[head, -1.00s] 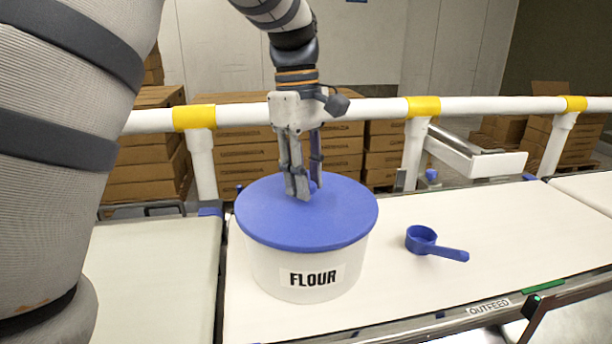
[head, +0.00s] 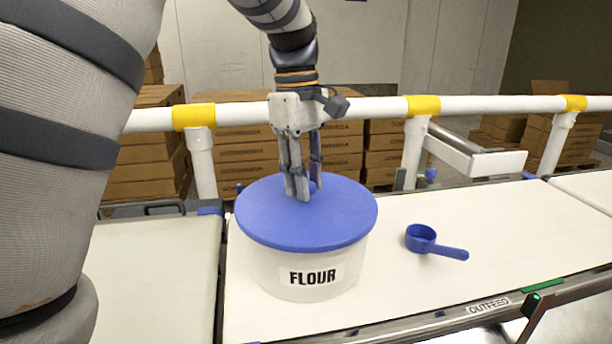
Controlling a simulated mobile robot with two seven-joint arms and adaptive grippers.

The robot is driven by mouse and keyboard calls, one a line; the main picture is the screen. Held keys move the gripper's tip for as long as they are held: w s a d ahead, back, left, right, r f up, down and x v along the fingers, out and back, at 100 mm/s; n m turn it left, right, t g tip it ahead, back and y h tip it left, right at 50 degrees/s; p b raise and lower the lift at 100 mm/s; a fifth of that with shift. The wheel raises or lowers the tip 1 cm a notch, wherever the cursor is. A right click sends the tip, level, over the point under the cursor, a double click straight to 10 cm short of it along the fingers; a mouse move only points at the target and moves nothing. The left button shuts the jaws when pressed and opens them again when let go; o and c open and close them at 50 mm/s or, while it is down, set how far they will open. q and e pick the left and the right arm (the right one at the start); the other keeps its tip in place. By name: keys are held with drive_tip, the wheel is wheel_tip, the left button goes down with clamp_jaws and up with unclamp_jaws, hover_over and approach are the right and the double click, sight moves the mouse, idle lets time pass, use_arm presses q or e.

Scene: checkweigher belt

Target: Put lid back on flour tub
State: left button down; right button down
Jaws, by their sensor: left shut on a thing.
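The white flour tub (head: 270,272) stands upright on the belt, its FLOUR label facing me. The blue lid (head: 280,226) lies over the tub's top and looks level. I cannot tell from here whether it is pressed fully down all round. My left gripper (head: 304,192) points down at the middle of the lid and is shut on the lid's small blue knob, which its fingers mostly hide. My right gripper is not in view.
A blue scoop (head: 422,238) lies on the white belt (head: 480,230) right of the tub. A white guard rail (head: 370,110) with yellow joints runs behind. Stacked cardboard boxes (head: 235,150) stand beyond it. The belt around the scoop is clear.

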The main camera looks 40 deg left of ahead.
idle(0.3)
use_arm(q)
drive_tip(key=c, duration=0.7)
unclamp_jaws()
drive_tip(key=shift+r, duration=3.5)
clamp_jaws()
drive_tip(key=shift+f, duration=0.35)
drive_tip(key=shift+f, duration=2.95)
